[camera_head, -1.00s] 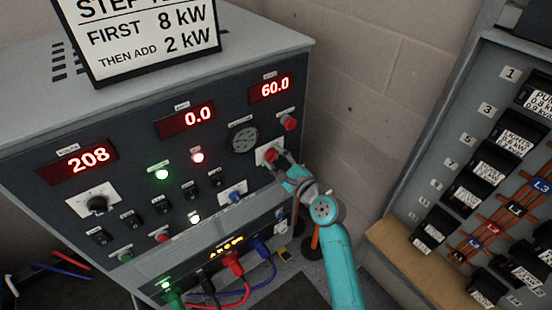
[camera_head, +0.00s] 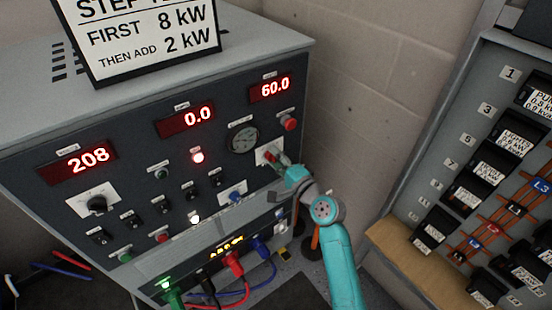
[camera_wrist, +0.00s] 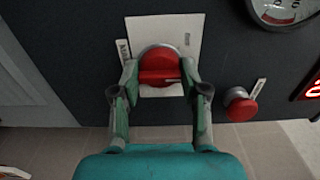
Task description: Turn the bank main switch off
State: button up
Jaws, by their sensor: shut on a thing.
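The bank main switch is a red rotary knob on a white plate at the right of the dark panel. In the wrist view the red knob (camera_wrist: 160,58) sits between my two fingertips, its grip bar lying roughly level across the picture. My gripper (camera_wrist: 160,76) is shut on the bar from both sides. In the head view my gripper (camera_head: 277,163) reaches the white plate (camera_head: 262,157) from the lower right and partly hides the knob. The plate's lettering is too small to read.
A red push button (camera_head: 290,123) stands close by, also right of the knob in the wrist view (camera_wrist: 241,107). A round gauge (camera_head: 243,139) is above. A red lamp (camera_head: 198,157) is lit; a green lamp (camera_head: 161,174) is dark. A breaker panel (camera_head: 440,160) stands at right.

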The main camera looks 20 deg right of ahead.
jog(key=n, duration=0.4)
jog(key=shift+n, duration=0.3)
jog(key=n, duration=0.4)
jog(key=shift+n, duration=0.3)
jog(key=o, duration=1.2)
jog(key=shift+c, duration=0.2)
jog(key=v, duration=1.2)
